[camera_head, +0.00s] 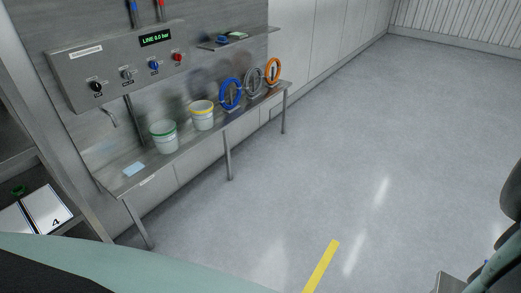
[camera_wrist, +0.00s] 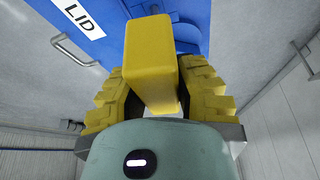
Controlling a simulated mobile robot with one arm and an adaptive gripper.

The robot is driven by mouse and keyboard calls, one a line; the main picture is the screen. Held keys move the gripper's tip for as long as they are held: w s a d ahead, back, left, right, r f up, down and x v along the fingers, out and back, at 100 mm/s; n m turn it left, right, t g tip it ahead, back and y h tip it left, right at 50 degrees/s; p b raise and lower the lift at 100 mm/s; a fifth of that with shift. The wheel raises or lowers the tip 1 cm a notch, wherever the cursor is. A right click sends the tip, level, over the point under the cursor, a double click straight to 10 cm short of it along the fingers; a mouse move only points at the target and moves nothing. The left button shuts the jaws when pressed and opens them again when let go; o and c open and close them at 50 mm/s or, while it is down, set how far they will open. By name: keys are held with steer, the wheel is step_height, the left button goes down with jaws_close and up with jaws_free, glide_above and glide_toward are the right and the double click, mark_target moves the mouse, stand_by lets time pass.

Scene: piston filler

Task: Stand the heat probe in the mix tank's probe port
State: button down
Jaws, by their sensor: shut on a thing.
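In the wrist view my gripper (camera_wrist: 155,82) is shut on a smooth yellow block-shaped handle (camera_wrist: 150,50), between its two stepped, dull yellow fingers. The handle may be the heat probe's grip; whatever it joins to is hidden. Behind it is a blue panel (camera_wrist: 118,45) with a white "LID" label (camera_wrist: 76,14). A rounded blue form shows at the panel's right; I cannot tell what it is. I cannot make out the mix tank or its probe port in either view. My gripper is outside the head view.
In the head view a steel bench (camera_head: 213,138) against the left wall carries a green-rimmed bucket (camera_head: 165,139), a yellow-rimmed bucket (camera_head: 202,117) and coiled hoses. A control panel (camera_head: 125,67) hangs above. Shelving stands at far left. The grey floor (camera_head: 330,150) is clear, with a yellow stripe (camera_head: 321,267).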

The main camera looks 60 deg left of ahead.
step_height(320, 180, down, 6)
steer(key=b, duration=0.4)
steer(key=shift+f+b, duration=0.15)
steer(key=shift+b, duration=0.2)
stand_by(0.4)
steer(key=c, duration=0.8)
jaws_free()
steer(key=shift+o, duration=0.2)
steer(key=v, duration=1)
steer(key=shift+d, duration=0.1)
steer(key=shift+v, duration=1)
